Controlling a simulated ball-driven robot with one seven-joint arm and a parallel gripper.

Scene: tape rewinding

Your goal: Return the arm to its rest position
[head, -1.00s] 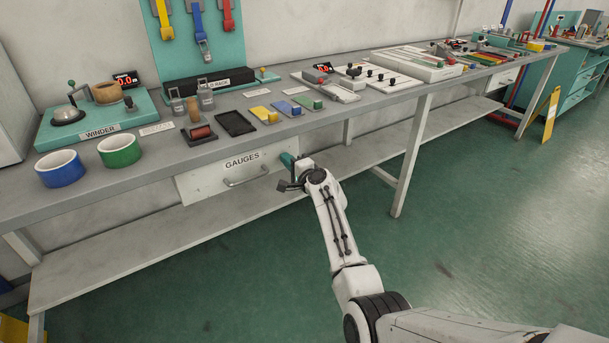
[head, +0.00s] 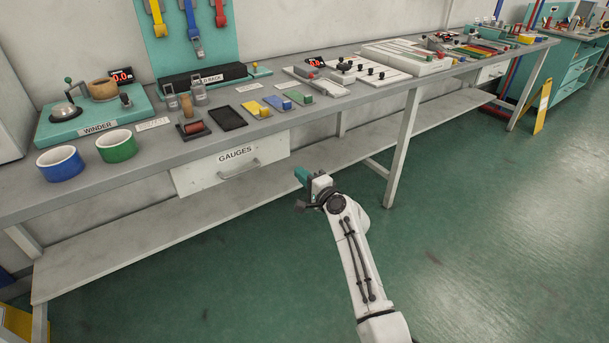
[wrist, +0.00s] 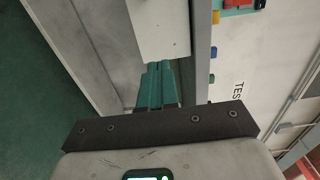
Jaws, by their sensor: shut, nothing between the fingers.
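My gripper (head: 300,175) is at the end of my white arm, in front of the bench and to the right of the GAUGES drawer (head: 213,174). It is apart from the drawer and the bench. In the wrist view the teal fingers of my gripper (wrist: 158,88) are together with nothing between them. The drawer is closed under the bench top, with its handle facing me.
The bench (head: 105,192) runs along the wall with a lower shelf (head: 130,245). The green floor (head: 490,240) right of my arm is clear.

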